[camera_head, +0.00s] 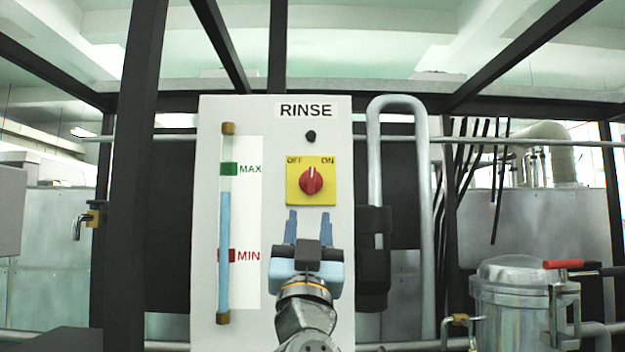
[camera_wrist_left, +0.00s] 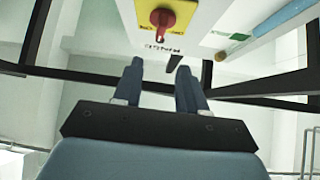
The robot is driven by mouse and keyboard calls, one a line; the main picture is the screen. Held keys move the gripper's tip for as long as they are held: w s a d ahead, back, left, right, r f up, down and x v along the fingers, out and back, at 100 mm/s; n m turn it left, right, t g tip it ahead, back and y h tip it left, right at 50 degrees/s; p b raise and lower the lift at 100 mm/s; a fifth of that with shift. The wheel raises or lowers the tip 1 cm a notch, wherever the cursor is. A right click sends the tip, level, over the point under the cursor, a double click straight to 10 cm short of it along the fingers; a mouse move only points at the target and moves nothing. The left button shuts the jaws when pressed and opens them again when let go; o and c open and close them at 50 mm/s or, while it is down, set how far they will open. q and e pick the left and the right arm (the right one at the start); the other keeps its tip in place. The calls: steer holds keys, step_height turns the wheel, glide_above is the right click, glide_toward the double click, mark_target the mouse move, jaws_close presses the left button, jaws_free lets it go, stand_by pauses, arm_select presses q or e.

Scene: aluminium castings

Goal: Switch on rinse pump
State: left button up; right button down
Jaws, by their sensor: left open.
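The rinse pump switch is a red rotary knob (camera_head: 311,180) on a yellow plate (camera_head: 292,198) marked OFF at left and ON at right. The knob's pale pointer stands about upright, between the two words. The knob also shows upside down at the top of the left wrist view (camera_wrist_left: 161,18). My left gripper (camera_head: 308,217) is just below the plate in the head view, its blue fingers apart, pointing up and empty. Its fingers (camera_wrist_left: 158,75) also show in the wrist view, apart from the knob. My right gripper is not in view.
The white RINSE panel (camera_head: 275,225) carries a small dark lamp (camera_head: 310,136) above the switch and a level tube (camera_head: 224,245) at left with MAX and MIN marks. A grey pipe (camera_head: 427,220) runs right of the panel. A metal canister (camera_head: 515,305) stands lower right.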

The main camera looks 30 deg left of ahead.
mark_target(315, 175)
arm_select(q)
steer(key=p+x, duration=0.4)
steer(key=x, duration=0.8)
steer(key=shift+d, duration=0.1)
steer(key=shift+w+a+r+p, duration=0.2)
steer(key=shift+w+r+p, duration=0.1)
steer(key=shift+w+r, duration=0.1)
jaws_close()
steer(key=m+t+h, duration=0.1)
steer(key=m+h, duration=0.5)
steer(key=shift+s+t, duration=0.1)
steer(key=shift+t, duration=0.3)
steer(key=shift+d+f+m+h, duration=0.1)
steer(key=shift+m+h, duration=2.3)
steer(key=shift+m, duration=0.4)
